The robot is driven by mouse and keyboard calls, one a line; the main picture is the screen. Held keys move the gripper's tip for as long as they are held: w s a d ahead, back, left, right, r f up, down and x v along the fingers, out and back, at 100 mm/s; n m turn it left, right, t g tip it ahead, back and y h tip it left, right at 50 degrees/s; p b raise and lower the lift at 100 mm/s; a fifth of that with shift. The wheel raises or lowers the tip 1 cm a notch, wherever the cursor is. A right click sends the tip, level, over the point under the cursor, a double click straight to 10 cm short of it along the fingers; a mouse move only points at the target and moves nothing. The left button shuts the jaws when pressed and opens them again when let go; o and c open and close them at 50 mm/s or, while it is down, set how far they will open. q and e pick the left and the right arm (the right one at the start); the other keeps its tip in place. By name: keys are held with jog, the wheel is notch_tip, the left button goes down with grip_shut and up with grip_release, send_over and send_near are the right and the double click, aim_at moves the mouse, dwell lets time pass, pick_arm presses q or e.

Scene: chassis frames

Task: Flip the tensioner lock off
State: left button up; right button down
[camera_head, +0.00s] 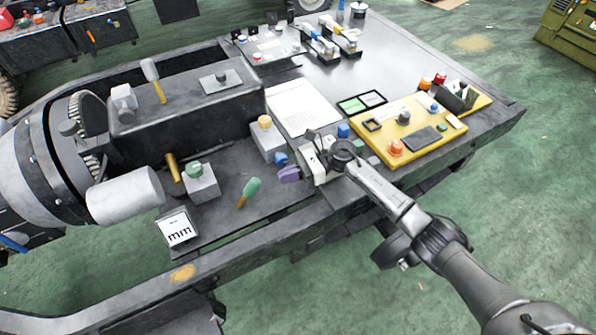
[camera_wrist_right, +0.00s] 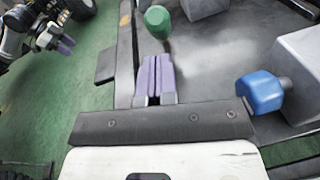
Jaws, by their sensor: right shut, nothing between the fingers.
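No label names the tensioner lock, so I cannot tell which control it is. My right gripper (camera_head: 289,174) is shut and empty, its purple fingertips together above the front of the dark bench. In the right wrist view its fingers (camera_wrist_right: 154,78) point at a green-knobbed lever (camera_wrist_right: 158,20), apart from it. In the head view this tilted green-handled lever (camera_head: 249,190) stands left of the fingertips. A blue knob (camera_wrist_right: 265,92) on a grey block is right of the fingers. Another purple-tipped gripper, apparently my left (camera_wrist_right: 66,45), shows small at the upper left; its opening is unclear.
A grey block with a green knob (camera_head: 194,170) and an orange-handled lever (camera_head: 174,167) stand further left. A grey block with a yellow knob (camera_head: 265,122) is behind the fingertips. A yellow control panel (camera_head: 397,158) lies right. A large cylinder (camera_head: 124,197) bounds the left.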

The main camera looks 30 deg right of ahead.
aim_at(249, 194)
pick_arm(q)
jog(key=shift+f, duration=0.25)
pick_arm(e)
jog(key=shift+w+a+f, duration=0.1)
jog(key=shift+w+a, duration=0.1)
jog(key=shift+a, duration=0.85)
jog(key=shift+w+a+f, duration=0.1)
jog(key=shift+w+a, duration=0.05)
jog(key=shift+a, duration=0.85)
pick_arm(q)
jog(key=shift+r, duration=0.1)
pick_arm(e)
jog(key=shift+r, duration=0.1)
